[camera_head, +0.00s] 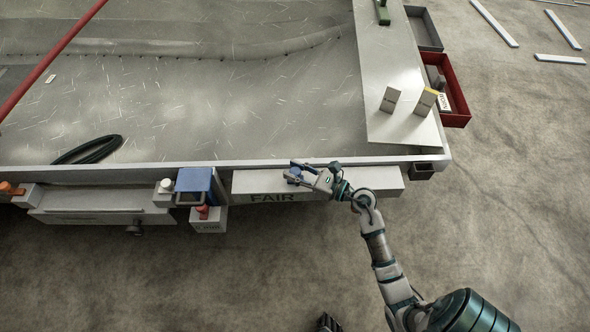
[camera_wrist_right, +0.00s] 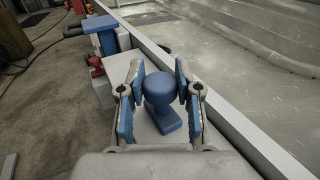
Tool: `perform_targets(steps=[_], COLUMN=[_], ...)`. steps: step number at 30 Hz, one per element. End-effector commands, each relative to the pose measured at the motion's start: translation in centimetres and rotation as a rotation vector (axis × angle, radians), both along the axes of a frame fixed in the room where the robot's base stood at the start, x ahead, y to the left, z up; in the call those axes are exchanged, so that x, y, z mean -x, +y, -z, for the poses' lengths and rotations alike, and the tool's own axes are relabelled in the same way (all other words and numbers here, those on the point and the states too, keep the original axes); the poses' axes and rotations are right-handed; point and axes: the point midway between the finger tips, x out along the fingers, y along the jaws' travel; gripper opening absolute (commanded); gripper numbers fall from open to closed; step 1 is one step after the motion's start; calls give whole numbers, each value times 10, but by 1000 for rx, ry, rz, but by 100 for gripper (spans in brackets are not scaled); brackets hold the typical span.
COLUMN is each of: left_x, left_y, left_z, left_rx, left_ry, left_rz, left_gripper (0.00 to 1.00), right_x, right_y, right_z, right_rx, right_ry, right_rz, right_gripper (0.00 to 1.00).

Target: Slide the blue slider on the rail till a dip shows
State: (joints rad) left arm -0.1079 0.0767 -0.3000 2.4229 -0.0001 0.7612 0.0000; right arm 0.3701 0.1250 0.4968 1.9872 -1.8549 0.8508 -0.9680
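The blue slider (camera_head: 294,174) sits near the middle of a pale rail block marked FAIR (camera_head: 350,180), on the near edge of the hull table. In the right wrist view it is a round blue knob (camera_wrist_right: 160,90) on a small blue foot. My right gripper (camera_head: 310,177) has its two blue-padded fingers on either side of the knob, and it also shows in the wrist view (camera_wrist_right: 160,78). The fingers look open, with narrow gaps beside the knob; contact at the tips is hard to judge. No dip shows clearly.
Left of the rail are a blue block (camera_head: 195,180), a red knob (camera_head: 203,211) and a white knob (camera_head: 166,185). A red tray (camera_head: 462,108) hangs at the table's right side. A dark looped band (camera_head: 88,150) lies on the hull. The floor at right is mostly clear.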

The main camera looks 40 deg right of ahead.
Motion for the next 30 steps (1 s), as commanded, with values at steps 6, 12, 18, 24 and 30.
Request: perform_targets(steps=[6, 12, 18, 24, 30], left_x=[1, -1, -5, -5, -5], left_y=[0, 0, -1, -1, -1], left_z=[0, 6, 6, 1, 2], left_rx=[0, -1, -4, -3, -2], left_ry=[0, 10, 9, -7, -6], left_rz=[0, 1, 1, 1, 1], left_gripper=[58, 58, 58, 58, 58], right_x=[0, 16, 34, 34, 34], right_y=[-3, -21, -38, -39, -39], right_z=[0, 4, 2, 0, 0], right_rx=[2, 6, 5, 2, 2], right_ry=[-1, 3, 2, -1, -1], right_rz=[7, 11, 8, 8, 7], right_gripper=[0, 0, 0, 0, 59])
